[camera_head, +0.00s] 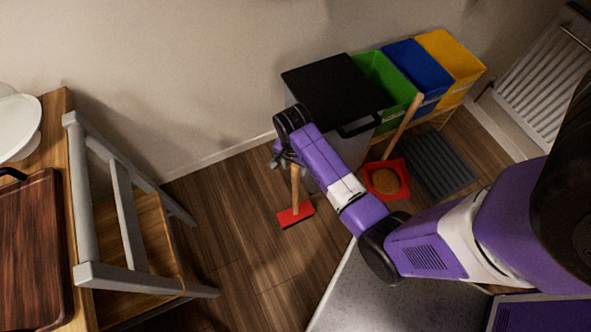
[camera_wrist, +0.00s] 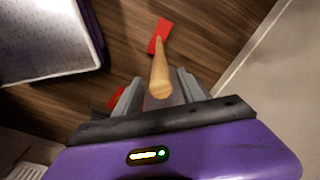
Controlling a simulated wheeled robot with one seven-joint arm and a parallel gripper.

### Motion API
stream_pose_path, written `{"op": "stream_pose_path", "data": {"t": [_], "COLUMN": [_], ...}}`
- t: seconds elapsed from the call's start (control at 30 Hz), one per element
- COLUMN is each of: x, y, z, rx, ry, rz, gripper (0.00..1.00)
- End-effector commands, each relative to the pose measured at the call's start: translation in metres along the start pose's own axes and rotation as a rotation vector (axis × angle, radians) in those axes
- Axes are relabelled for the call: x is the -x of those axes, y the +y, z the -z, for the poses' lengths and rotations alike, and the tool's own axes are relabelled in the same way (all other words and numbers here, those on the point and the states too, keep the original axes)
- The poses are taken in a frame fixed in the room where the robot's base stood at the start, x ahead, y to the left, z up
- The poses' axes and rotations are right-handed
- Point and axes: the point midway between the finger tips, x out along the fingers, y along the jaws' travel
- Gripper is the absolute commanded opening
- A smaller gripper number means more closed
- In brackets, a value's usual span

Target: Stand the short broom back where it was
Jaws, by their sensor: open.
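The short broom has a red head (camera_head: 296,215) on the floor and a wooden handle (camera_head: 295,185) that rises to my gripper (camera_head: 285,160). It looks upright or nearly so. In the wrist view, the handle's rounded end (camera_wrist: 160,82) lies between the two grey fingers of my gripper (camera_wrist: 159,77), with the red head (camera_wrist: 160,35) beyond it. The fingers are open, apart on either side of the handle. Whether one finger touches it I cannot tell.
A black-lidded bin (camera_head: 335,90) stands by the wall, beside green (camera_head: 385,85), blue (camera_head: 418,72) and yellow (camera_head: 450,62) bins. A red pan (camera_head: 375,192) with a round brown thing and a wooden handle stands before them. A grey chair (camera_head: 120,200) is left. Floor between is clear.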

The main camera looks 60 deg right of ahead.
Motion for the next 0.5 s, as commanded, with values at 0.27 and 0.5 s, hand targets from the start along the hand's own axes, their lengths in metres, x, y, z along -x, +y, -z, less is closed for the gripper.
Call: {"op": "stream_pose_path", "data": {"t": [0.27, 0.5], "x": [0.055, 0.073], "y": [-0.001, 0.0], "z": [0.0, 0.0], "rx": [0.0, 0.0], "ry": [0.001, 0.0], "rz": [0.002, 0.001], "gripper": [0.48, 0.48]}}
